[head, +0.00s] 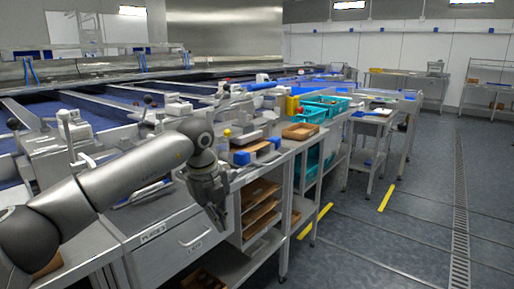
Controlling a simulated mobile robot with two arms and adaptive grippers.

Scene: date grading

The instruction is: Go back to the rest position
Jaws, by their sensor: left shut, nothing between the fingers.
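My left arm comes in from the lower left and reaches over the front edge of the steel bench. My left gripper (217,221) hangs at its end, pointing down, shut and empty. It is in front of the bench's drawers and open shelves, apart from any object that I can make out. My right gripper is not in view.
The bench (150,220) carries grading machinery, a brown tray (300,131) and teal crates (313,115). Shelves with brown trays (259,193) are below. A smaller steel table (372,117) stands farther back. The grey floor (400,240) on the right is clear.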

